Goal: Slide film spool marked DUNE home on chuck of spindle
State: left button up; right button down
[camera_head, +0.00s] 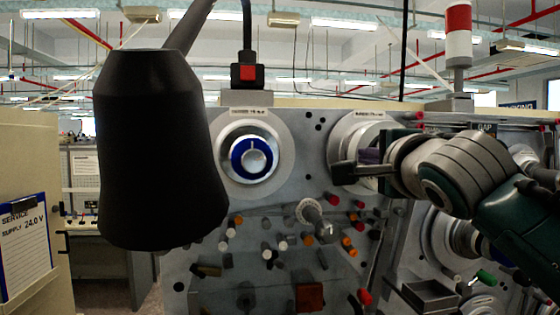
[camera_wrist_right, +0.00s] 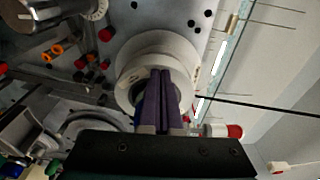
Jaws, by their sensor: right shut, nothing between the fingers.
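A pale round spool (camera_head: 352,135) sits on the upper right of the grey machine panel, face partly covered by my right gripper (camera_head: 369,156). In the right wrist view the same pale spool (camera_wrist_right: 160,45) shows behind the purple fingers of my right gripper (camera_wrist_right: 165,76). The fingers are shut with nothing between them, in front of or against the spool's face; contact cannot be told. No DUNE marking is readable, and the spindle's chuck behind is hidden. My left gripper is not in view.
A large black lamp shade (camera_head: 155,150) hangs at the left and covers part of the panel. A blue-centred chuck (camera_head: 253,160) with a silver ring is left of the spool. Several coloured pegs and a grey post (camera_head: 312,212) stick out below. A grey tray (camera_head: 430,297) is lower right.

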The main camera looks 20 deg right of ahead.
jog(key=shift+w+d+b, duration=0.15)
jog(key=shift+w+b, duration=0.15)
jog(key=shift+w, duration=0.35)
dwell(0.4)
jog(key=shift+s, duration=0.1)
jog(key=shift+p+v, duration=0.5)
jog(key=shift+v, duration=1.35)
jog(key=shift+d, duration=0.15)
